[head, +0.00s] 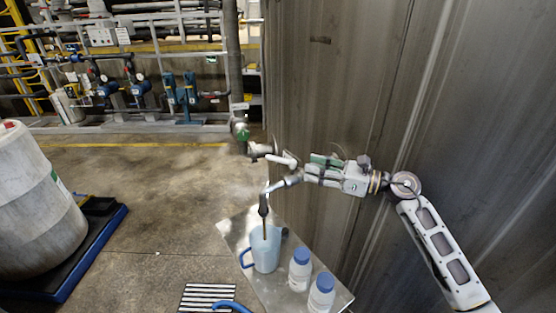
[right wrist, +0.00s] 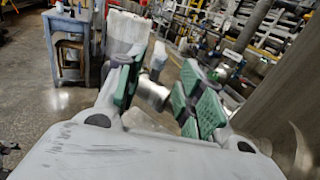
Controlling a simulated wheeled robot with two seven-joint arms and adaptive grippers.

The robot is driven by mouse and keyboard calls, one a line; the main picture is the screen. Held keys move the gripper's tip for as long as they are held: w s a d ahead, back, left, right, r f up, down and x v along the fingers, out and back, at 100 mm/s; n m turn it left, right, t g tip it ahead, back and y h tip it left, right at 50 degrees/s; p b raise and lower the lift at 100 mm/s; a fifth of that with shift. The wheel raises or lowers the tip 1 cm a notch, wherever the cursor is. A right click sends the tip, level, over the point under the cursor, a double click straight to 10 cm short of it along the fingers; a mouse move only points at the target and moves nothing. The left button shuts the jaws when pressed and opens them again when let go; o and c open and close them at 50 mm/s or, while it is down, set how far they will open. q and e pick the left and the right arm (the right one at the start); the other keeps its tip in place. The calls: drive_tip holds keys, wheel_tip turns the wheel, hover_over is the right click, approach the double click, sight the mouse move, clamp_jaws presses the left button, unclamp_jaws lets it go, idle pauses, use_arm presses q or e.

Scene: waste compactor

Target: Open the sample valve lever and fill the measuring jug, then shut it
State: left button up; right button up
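The sample valve (head: 258,149) shows in the head view beside the corrugated metal wall, with a pale lever-like handle (head: 285,160). My right gripper (head: 308,170) reaches in from the right, close to the handle. In the right wrist view its green-padded fingers (right wrist: 165,92) are spread apart. A silver fitting and a pale handle (right wrist: 158,58) show in the gap; contact cannot be told. The spout (head: 264,209) points down over the light-blue measuring jug (head: 265,252). A thin brownish line runs from spout to jug; whether it is liquid is unclear. My left gripper is out of view.
The jug stands on a metal plate (head: 238,231) beside two white bottles with blue caps (head: 300,270) (head: 321,293). A floor grate (head: 207,298) lies in front. A large white drum (head: 35,205) stands on a blue pallet at left. Floor between is clear.

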sight(278, 158)
drive_tip(key=p+x, duration=0.1)
drive_tip(key=x, duration=0.4)
drive_tip(key=shift+w+a+r, duration=0.1)
drive_tip(key=shift+w+a, duration=0.05)
drive_tip(key=shift+a, duration=0.2)
drive_tip(key=x, duration=0.4)
drive_tip(key=shift+w+a+p, duration=0.1)
drive_tip(key=shift+a+p, duration=0.1)
drive_tip(key=shift+p, duration=0.2)
drive_tip(key=shift+w+a, duration=0.2)
drive_tip(key=shift+a, duration=0.55)
drive_tip(key=shift+w, duration=0.1)
drive_tip(key=shift+c, duration=0.5)
drive_tip(key=c, duration=0.5)
clamp_jaws()
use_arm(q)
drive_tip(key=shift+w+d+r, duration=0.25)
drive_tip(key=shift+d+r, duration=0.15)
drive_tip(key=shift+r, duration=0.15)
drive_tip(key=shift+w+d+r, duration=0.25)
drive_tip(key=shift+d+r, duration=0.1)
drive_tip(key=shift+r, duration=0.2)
